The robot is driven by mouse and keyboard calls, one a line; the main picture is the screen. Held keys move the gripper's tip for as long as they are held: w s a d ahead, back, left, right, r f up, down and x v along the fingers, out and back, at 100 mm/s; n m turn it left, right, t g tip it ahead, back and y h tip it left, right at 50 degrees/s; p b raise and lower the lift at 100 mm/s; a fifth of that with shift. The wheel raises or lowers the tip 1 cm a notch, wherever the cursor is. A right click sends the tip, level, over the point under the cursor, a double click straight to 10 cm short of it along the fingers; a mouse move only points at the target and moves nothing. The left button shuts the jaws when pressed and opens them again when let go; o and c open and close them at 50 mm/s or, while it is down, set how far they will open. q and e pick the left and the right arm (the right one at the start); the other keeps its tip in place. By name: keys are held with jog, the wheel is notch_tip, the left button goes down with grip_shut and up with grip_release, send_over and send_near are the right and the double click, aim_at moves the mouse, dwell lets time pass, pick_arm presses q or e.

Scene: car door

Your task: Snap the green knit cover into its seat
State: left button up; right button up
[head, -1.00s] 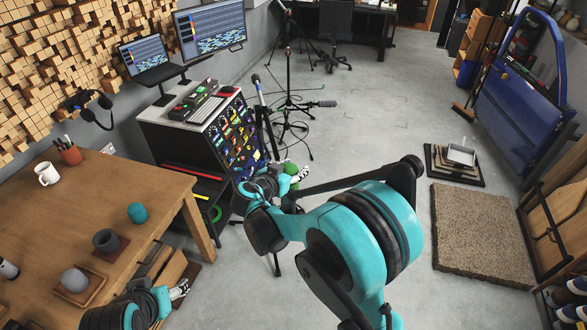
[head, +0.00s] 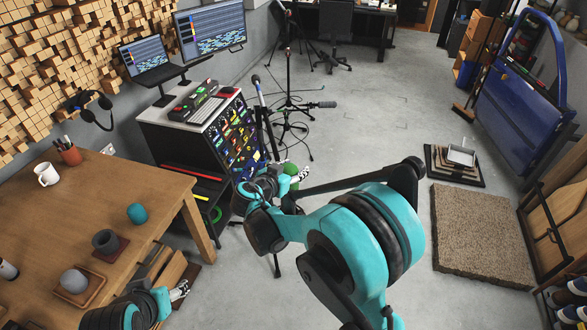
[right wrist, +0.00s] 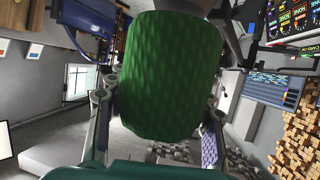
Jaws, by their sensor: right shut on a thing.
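The green knit cover (right wrist: 165,75) fills the middle of the right wrist view, a rounded, ribbed green piece. My right gripper (right wrist: 158,135) is shut on it, with one finger along each side. In the head view the cover is a small green patch (head: 291,169) beside the right gripper (head: 298,175), partly hidden by my wrist. A dark rounded thing (right wrist: 187,6) lies beyond the cover at the top of the wrist view; I cannot tell whether they touch or whether it is the seat. My left gripper (head: 180,290) is over the wooden table's side; its opening is unclear.
A rack of knobs and cables (head: 232,135) stands left of the cover. A microphone stand (head: 287,75) with thin legs stands behind it. The wooden table (head: 90,215) holds a mug and small pots.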

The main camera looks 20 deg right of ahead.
jog(key=shift+f+b, duration=3.7)
jog(key=shift+f, duration=0.45)
jog(key=o, duration=0.9)
jog(key=v, duration=1.2)
jog(key=shift+d, duration=0.1)
